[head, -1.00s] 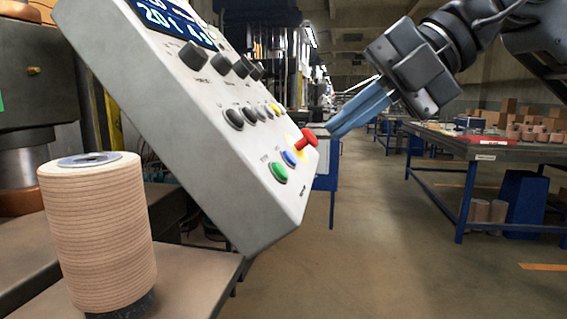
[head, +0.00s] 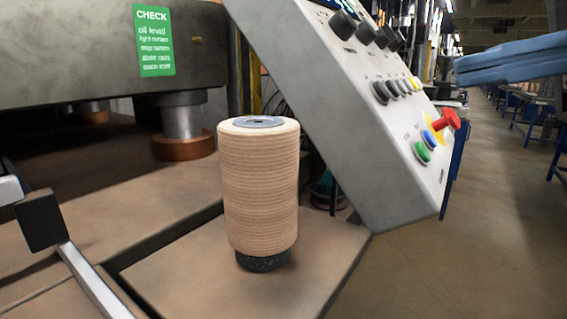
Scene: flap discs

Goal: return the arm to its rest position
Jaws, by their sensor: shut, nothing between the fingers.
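My gripper (head: 462,71) shows at the right edge of the head view as long blue fingers pointing left. The fingers lie together, shut and empty. The rest of my arm is out of the picture. The fingers show to the right of the tilted grey control panel (head: 385,140), above its red button, and appear apart from it.
A stack of tan discs (head: 260,190) stands upright on a dark base on a brown plate (head: 180,285) at the centre. A machine with a green check label (head: 153,40) is behind left. A metal bar (head: 85,270) is at lower left. The aisle floor (head: 480,230) at right is clear.

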